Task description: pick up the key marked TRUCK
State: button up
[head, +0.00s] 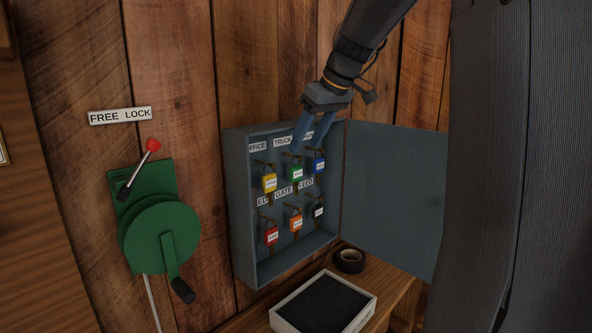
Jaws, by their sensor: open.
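A grey key cabinet (235,200) hangs open on the plank wall in the head view. The label TRUCK (283,142) is in its top row, in the middle. A key with a green tag (296,173) hangs on the hook below that label; the writing on the tag is too small to read. My gripper (307,147) reaches down from the upper right, with its two fingers open just above the green tag and partly over the top labels. Nothing shows between the fingers. I cannot tell how far the fingertips are from the key in depth.
A yellow-tagged key (269,183) and a blue-tagged key (319,163) hang close on either side. Red, orange and dark tags hang below. The cabinet door (395,195) stands open at right. A green winch (160,235) is at left. A tray (366,309) and black roll (350,261) sit below.

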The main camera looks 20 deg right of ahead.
aim_at(299, 156)
jog(key=p+x, duration=0.2)
jog(key=x, duration=0.4)
jog(key=shift+f+p, duration=0.35)
jog(key=shift+c, duration=0.3)
jog(key=c, duration=1.1)
